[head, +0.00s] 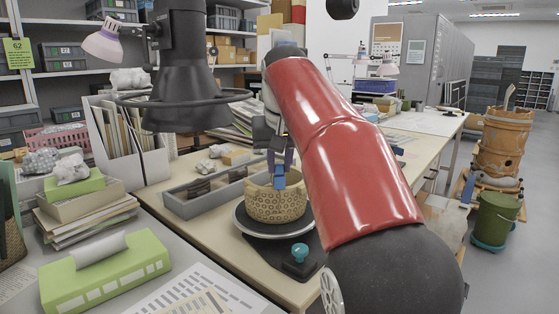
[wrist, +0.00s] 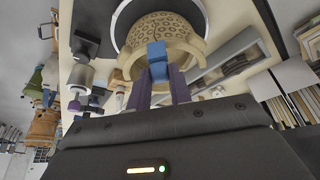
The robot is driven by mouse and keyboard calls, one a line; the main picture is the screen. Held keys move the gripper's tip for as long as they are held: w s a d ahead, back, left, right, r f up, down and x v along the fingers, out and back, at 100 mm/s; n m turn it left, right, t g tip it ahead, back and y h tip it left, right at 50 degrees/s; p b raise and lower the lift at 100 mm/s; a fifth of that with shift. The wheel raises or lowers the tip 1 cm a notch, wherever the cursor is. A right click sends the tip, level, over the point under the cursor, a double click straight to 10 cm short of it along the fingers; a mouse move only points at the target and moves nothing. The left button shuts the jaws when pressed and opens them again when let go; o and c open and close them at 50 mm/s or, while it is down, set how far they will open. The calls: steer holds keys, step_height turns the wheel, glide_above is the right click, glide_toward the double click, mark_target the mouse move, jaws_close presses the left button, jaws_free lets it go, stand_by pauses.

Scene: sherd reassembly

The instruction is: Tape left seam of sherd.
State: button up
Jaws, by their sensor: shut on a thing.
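A tan sherd vessel (head: 262,205) with a pattern of rings stands upright on a round turntable (head: 244,222). In the wrist view the vessel (wrist: 185,32) lies straight beyond my fingers. My gripper (head: 279,168) points down at the vessel's rim from above. Its purple fingers (wrist: 157,72) are shut on a small blue piece of tape (wrist: 157,52), which also shows in the head view (head: 280,183). The tape overlaps the vessel's near wall in the picture; I cannot tell whether it touches.
A grey tray (head: 185,207) with dark sherds lies left of the turntable. A teal knob (head: 299,251) stands in front of it. A green box (head: 105,270) and papers fill the near left.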

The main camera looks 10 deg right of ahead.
steer(key=shift+f+b, duration=0.45)
steer(key=shift+f, duration=0.35)
stand_by(0.6)
steer(key=shift+f, duration=0.3)
steer(key=shift+f, duration=0.35)
stand_by(1.0)
steer(key=o, duration=0.8)
steer(key=p+v, duration=0.1)
steer(key=v, duration=0.6)
steer(key=shift+s+r, duration=0.15)
steer(key=shift+r, duration=0.25)
